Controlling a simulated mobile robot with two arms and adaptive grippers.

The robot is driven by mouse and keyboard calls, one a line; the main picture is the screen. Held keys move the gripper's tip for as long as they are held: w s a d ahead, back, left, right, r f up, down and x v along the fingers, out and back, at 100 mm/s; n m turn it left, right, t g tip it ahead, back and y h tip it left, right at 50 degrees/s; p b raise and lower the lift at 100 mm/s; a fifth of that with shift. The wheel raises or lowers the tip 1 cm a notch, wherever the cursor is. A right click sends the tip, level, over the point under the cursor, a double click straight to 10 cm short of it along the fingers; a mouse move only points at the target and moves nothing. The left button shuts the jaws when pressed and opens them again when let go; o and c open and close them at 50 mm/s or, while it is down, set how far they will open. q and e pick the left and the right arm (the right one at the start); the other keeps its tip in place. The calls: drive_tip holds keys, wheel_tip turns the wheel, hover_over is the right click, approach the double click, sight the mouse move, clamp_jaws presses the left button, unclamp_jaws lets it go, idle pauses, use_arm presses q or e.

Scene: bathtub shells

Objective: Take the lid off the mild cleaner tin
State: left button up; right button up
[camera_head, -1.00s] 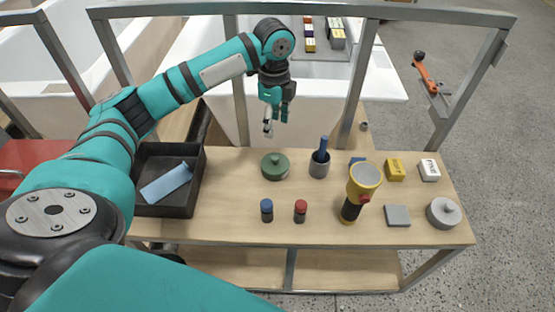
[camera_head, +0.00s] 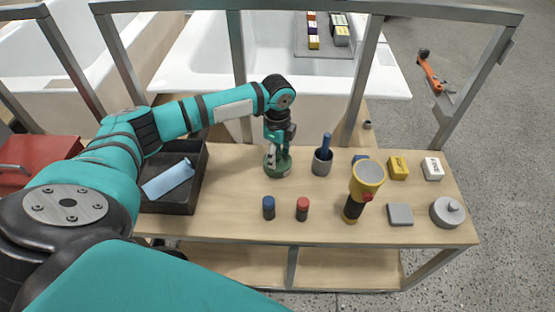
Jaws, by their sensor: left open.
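A round green tin (camera_head: 284,169) with a knobbed lid stands near the back edge of the workbench, left of the middle. A round grey tin (camera_head: 447,212) with a knobbed lid stands at the front right. No label can be read on either, so I cannot tell by name which is the mild cleaner tin. My left gripper (camera_head: 276,160) points down over the green tin, open, with its fingers at the lid and hiding part of it. Whether the fingers touch the knob cannot be made out. My right gripper is not in view.
A dark tray (camera_head: 200,190) with a light blue cloth (camera_head: 168,180) lies at left. Blue (camera_head: 268,207) and red (camera_head: 302,209) capped bottles and a yellow-black lamp (camera_head: 354,207) stand in front. A metal frame (camera_head: 300,6) spans above.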

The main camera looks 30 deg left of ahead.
use_arm(q)
drive_tip(key=c, duration=1.1)
clamp_jaws()
